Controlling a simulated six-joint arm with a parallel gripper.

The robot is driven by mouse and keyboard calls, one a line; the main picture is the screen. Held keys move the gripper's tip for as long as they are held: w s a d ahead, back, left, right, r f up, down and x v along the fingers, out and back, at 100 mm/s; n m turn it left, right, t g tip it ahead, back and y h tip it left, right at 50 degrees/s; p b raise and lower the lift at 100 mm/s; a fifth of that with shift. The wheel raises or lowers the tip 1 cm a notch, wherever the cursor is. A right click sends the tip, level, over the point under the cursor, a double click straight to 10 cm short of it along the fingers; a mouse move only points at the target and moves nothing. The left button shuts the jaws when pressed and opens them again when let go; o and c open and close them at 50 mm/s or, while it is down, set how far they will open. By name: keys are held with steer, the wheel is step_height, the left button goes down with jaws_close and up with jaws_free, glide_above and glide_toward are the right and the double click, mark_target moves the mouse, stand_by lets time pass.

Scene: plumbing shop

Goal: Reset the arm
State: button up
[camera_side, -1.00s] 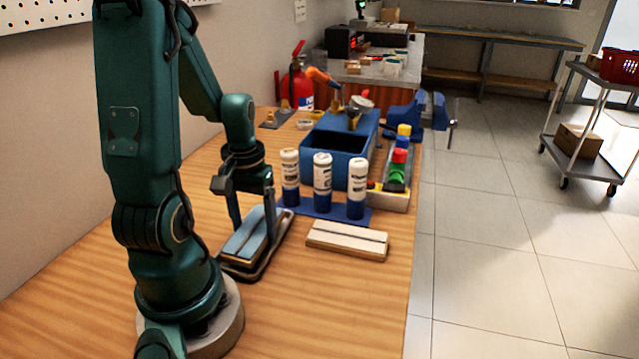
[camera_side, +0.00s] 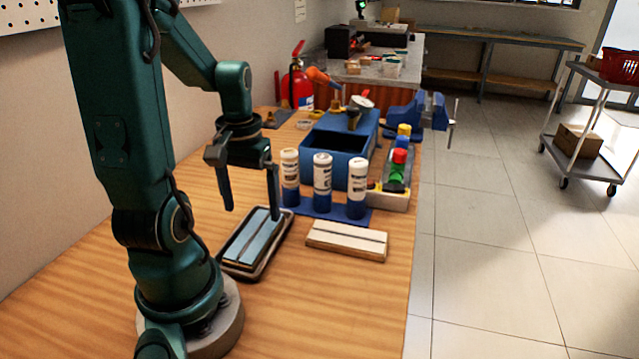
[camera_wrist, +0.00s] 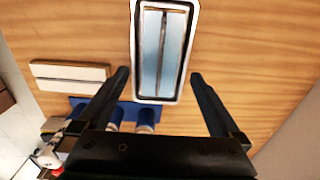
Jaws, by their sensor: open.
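My gripper (camera_side: 251,213) is open and empty, with its fingers spread wide above a dark-rimmed tray (camera_side: 283,236). A light blue block (camera_side: 246,245) with a dark lengthwise groove lies in the tray. In the wrist view, my gripper (camera_wrist: 159,73) straddles the near end of the blue block (camera_wrist: 151,52) in the picture, with a finger on either side. The fingers look clear of the block and the tray rim (camera_wrist: 194,30).
A white grooved block (camera_side: 347,240) lies right of the tray. Several white-and-blue bottles (camera_side: 322,185) stand on a blue mat (camera_side: 307,208) close behind. The front of the wooden bench (camera_side: 330,310) is clear.

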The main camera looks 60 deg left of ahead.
steer(key=w+d+r+m+t, duration=0.1)
steer(key=d+r+m, duration=0.3)
steer(key=d, duration=0.4)
steer(key=d+r+m+t, duration=0.4)
steer(key=d+m, duration=0.1)
steer(key=d, duration=0.3)
steer(key=shift+w+d+r+t, duration=0.2)
steer(key=shift+w+r+t, duration=0.1)
steer(key=shift+w+r, duration=0.1)
stand_by(0.3)
